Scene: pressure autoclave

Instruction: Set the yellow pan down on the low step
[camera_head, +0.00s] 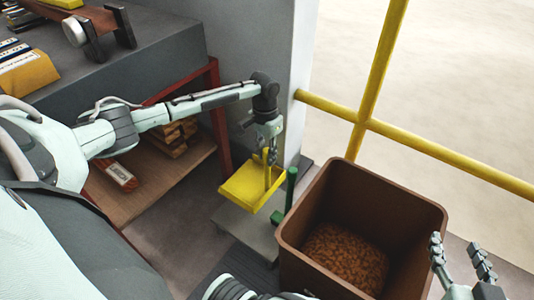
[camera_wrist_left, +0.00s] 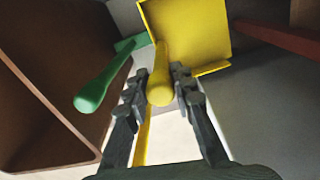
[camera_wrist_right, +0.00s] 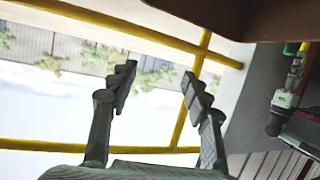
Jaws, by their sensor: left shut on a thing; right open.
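The yellow pan (camera_head: 246,186) is a shallow tray with an upright yellow handle. My left gripper (camera_head: 269,142) is shut on that handle. In the left wrist view its fingers (camera_wrist_left: 160,84) stand on both sides of the yellow handle (camera_wrist_left: 160,92), with the pan's flat part (camera_wrist_left: 190,32) beyond. The pan is above a low grey step (camera_head: 247,230) and covers part of it. I cannot tell whether they touch. My right gripper (camera_head: 460,255) is open and empty at the right; its spread fingers also show in the right wrist view (camera_wrist_right: 158,88).
A green-handled tool (camera_head: 287,193) stands close to the pan's right. A brown bin (camera_head: 428,205) with brown pieces inside is right of it. Yellow rails (camera_head: 365,120) run behind. A red-framed shelf (camera_head: 215,110) and a grey bench (camera_head: 160,60) are at the left.

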